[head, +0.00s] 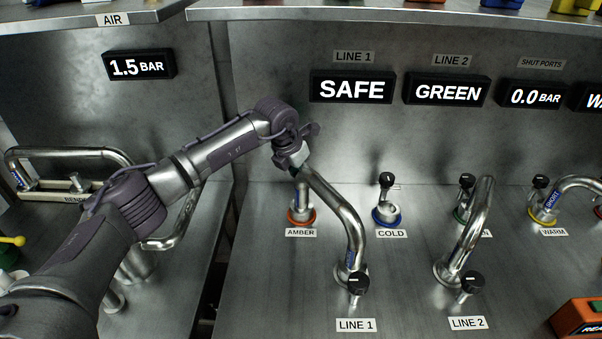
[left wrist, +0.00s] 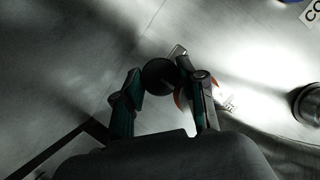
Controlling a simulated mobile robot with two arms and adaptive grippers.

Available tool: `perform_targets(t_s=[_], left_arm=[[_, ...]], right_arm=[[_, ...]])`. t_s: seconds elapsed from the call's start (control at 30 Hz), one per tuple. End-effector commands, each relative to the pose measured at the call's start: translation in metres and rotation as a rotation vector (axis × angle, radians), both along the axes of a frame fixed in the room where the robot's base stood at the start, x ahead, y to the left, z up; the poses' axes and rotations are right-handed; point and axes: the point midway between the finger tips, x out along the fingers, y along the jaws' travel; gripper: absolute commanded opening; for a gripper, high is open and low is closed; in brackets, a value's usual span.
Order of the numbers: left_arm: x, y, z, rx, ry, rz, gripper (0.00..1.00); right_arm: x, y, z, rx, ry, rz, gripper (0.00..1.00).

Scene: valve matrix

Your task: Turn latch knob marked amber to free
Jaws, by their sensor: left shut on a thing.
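The amber port has an orange ring (head: 301,217) above its AMBER label (head: 301,232). My left gripper (head: 293,157) reaches in from the left and stands above this port. In the left wrist view its two fingers (left wrist: 162,82) are closed around a dark round knob (left wrist: 159,74), the amber latch knob. Part of the orange ring (left wrist: 182,98) shows beside the right finger. In the head view the gripper hides the knob, so its pointing direction cannot be told. My right gripper is not in view.
A bent steel pipe (head: 345,217) runs from the LINE 1 port up close by my gripper. The COLD knob (head: 386,180), LINE 1 knob (head: 358,284) and LINE 2 pipe (head: 478,232) stand to the right. Displays read SAFE (head: 352,88) and GREEN (head: 447,91).

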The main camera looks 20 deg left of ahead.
Motion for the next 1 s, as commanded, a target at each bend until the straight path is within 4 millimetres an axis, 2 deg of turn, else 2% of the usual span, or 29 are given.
perform_targets(t_s=[0.43, 0.47, 0.6, 0.87, 1.0], left_arm=[[0.0007, 0.0006, 0.0014, -0.001, -0.002, 0.013, 0.06], [0.0007, 0.0006, 0.0014, -0.001, -0.002, 0.013, 0.44], [0.0005, 0.0004, 0.001, -0.001, -0.002, 0.012, 0.66], [0.0002, 0.0001, 0.0005, 0.0, -0.001, 0.011, 0.66], [-0.0017, 0.0011, 0.0076, -0.001, -0.003, 0.01, 0.66]], right_arm=[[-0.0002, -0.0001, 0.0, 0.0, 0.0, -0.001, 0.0], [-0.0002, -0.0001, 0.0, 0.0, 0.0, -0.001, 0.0], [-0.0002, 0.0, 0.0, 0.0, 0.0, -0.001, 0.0], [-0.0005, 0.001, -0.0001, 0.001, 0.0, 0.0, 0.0], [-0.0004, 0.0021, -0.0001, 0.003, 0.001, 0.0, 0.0]])
